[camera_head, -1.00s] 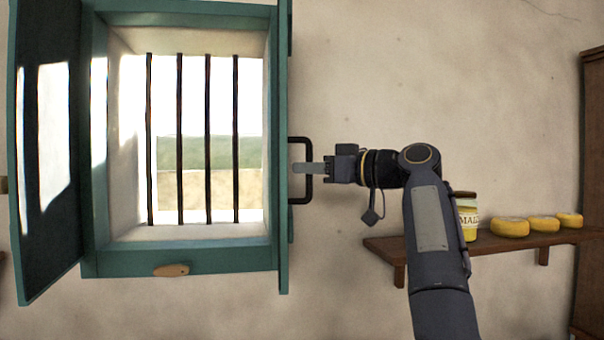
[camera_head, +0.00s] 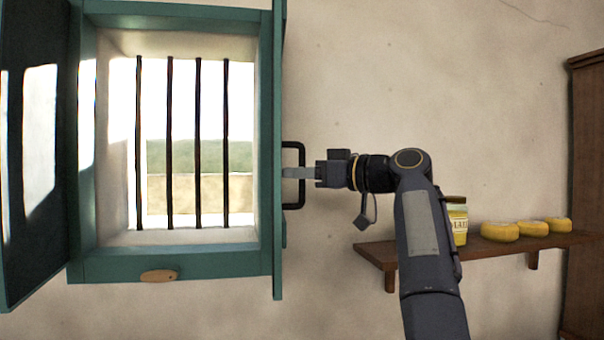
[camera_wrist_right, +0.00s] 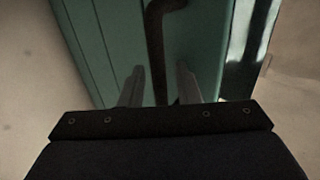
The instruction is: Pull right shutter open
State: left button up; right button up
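The right shutter (camera_head: 279,240) is a teal panel seen almost edge-on at the right side of the barred window, standing out from the wall. Its black bar handle (camera_head: 294,146) sticks out to the right; it also shows in the right wrist view (camera_wrist_right: 155,45) against the teal panel. My right gripper (camera_head: 292,173) is at the handle, pointing left. In the right wrist view, its two fingers (camera_wrist_right: 159,84) are apart, with the handle bar between them and gaps visible on both sides. My left gripper is not in view.
The left shutter (camera_head: 30,150) stands swung out at the left. A wooden latch (camera_head: 158,276) sits on the lower window frame. A wall shelf (camera_head: 470,250) at the right holds a labelled jar (camera_head: 459,225) and yellow cheeses (camera_head: 500,232). A wooden cabinet (camera_head: 586,200) stands at the far right.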

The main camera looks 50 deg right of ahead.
jog(key=b+v, duration=0.1)
jog(key=v, duration=0.7)
jog(key=shift+w, duration=0.1)
dwell(0.5)
